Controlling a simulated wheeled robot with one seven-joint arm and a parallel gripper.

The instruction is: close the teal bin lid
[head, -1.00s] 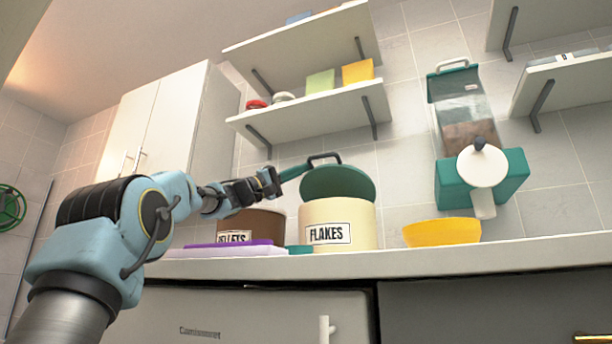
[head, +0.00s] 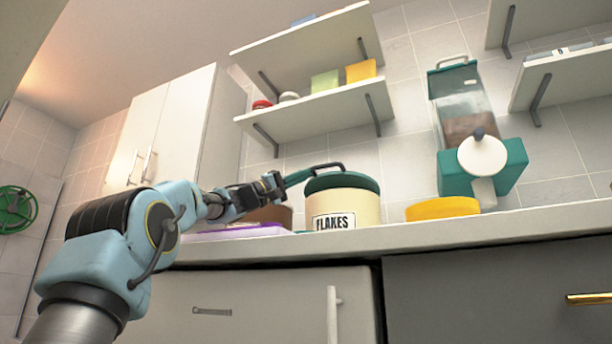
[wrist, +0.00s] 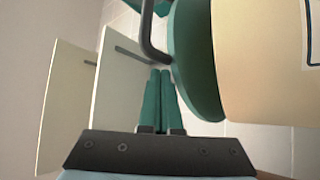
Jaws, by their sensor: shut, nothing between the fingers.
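The teal lid (head: 341,183) lies flat and level on the cream bin labelled FLAKES (head: 362,208), with no gap visible at the rim. Its dark bar handle (head: 327,166) stands on top. In the wrist view the lid (wrist: 193,60), bin (wrist: 260,65) and handle (wrist: 148,38) appear sideways. My gripper (head: 309,173) reaches in from the left at lid height. Its teal fingers (wrist: 160,75) are together and empty, with the tips close by the handle and lid edge. I cannot tell whether they touch.
A brown bin (head: 272,214) stands left of the cream bin, partly behind my arm, with a purple item (head: 240,231) in front. A yellow bowl (head: 442,208) and a teal dispenser (head: 480,150) are to the right. A shelf (head: 318,112) hangs above.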

